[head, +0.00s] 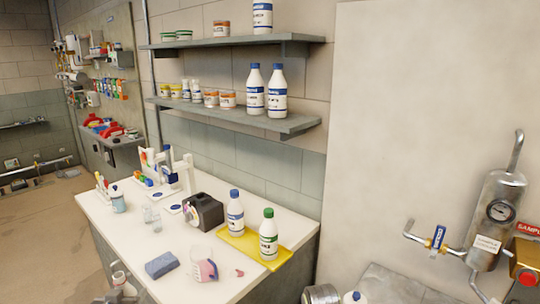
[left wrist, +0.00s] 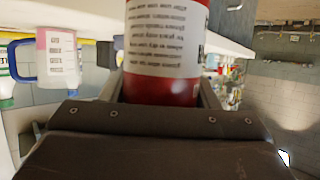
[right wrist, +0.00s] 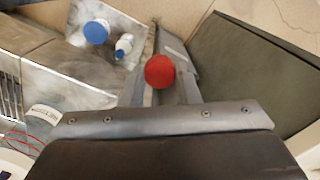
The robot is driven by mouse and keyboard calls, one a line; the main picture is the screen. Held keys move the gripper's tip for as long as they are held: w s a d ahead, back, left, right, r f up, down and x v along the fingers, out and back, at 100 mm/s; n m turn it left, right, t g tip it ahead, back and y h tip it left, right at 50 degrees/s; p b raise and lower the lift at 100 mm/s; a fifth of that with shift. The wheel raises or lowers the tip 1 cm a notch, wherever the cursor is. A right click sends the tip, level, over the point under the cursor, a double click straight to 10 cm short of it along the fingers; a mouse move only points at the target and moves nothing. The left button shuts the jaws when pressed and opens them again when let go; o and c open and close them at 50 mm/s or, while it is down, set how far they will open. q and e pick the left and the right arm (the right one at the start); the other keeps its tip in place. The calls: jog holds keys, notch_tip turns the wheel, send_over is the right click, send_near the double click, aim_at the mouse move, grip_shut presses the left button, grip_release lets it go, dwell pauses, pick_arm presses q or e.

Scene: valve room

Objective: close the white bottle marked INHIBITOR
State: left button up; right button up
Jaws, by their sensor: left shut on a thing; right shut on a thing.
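My left gripper (left wrist: 163,95) is shut on a red bottle (left wrist: 165,88) with a white printed label; its top is out of frame. My right gripper (right wrist: 160,92) is shut on a round red thing (right wrist: 160,71), perhaps a cap. In the head view, a white bottle with a blue cap (head: 235,214) and a white bottle with a green cap (head: 268,236) stand upright on the counter. I cannot read INHIBITOR on any label, so I cannot tell which bottle it is. I cannot make out either gripper clearly in the head view.
The counter (head: 240,290) also holds a yellow tray (head: 236,246), a dark box (head: 203,212), a blue sponge (head: 161,265) and a beaker (head: 203,269) with pink on it. Shelves with bottles and jars hang above. A metal sampler (head: 497,215) with pipes stands right.

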pick_arm(q)
jog(key=shift+s+d+f, duration=0.1)
dwell(0.6)
jog(key=s+d+r+m+g+h, duration=0.1)
jog(key=s+d+m+g+h, duration=0.2)
jog(key=d, duration=0.8)
jog(key=s+d+r+m+g+h, duration=0.1)
jog(key=s+d+m+g+h, duration=0.3)
jog(key=d, duration=0.7)
jog(key=s+d+r+m+g+h, duration=0.2)
jog(key=s+d+m+g+h, duration=0.2)
jog(key=s+d+m+h, duration=0.3)
jog(key=s+d+m, duration=0.3)
jog(key=s+d, duration=0.1)
jog(key=s, duration=0.1)
jog(key=shift+h, duration=0.3)
jog(key=s+a+r+n+t+y, duration=0.1)
jog(key=a+r+n+t, duration=0.1)
jog(key=a+r, duration=0.2)
jog(key=s+a+r+n+t+y, duration=0.1)
jog(key=s+a+r+n+t, duration=0.1)
jog(key=a, duration=0.8)
jog(key=shift+a+r+n+t, duration=0.4)
jog(key=shift+r+n+t, duration=0.2)
jog(key=shift+r+t, duration=0.35)
jog(key=shift+r+g+y, duration=0.1)
jog(key=shift+g+y, duration=0.15)
jog(key=shift+y, duration=0.05)
